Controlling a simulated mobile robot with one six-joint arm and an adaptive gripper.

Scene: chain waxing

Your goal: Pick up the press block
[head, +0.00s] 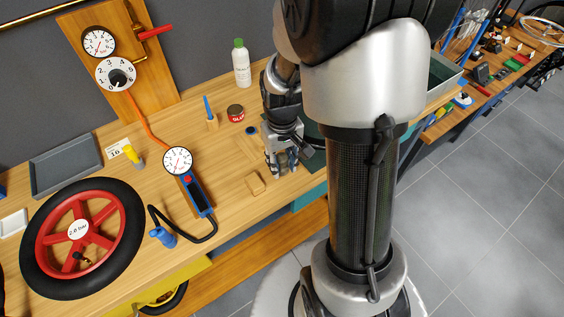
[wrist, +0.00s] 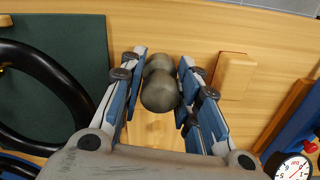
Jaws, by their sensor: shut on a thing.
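My gripper (head: 286,168) is low over the workbench in the head view. In the wrist view its blue-padded fingers (wrist: 160,98) are shut around a grey, rounded, two-lobed piece (wrist: 159,91). Its underside is hidden, and I cannot tell whether it touches the bench. A small light wooden block (wrist: 235,75) lies on the bench to the right of the fingers, apart from them; it also shows in the head view (head: 255,184). I cannot tell by looks which of the two pieces is the press block.
A dark green mat (wrist: 75,40) with a black tube (wrist: 60,75) lies left of my gripper in the wrist view. The head view shows a red tin (head: 236,114), a white bottle (head: 241,65), a gauge (head: 178,161) and a red-spoked wheel (head: 80,235).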

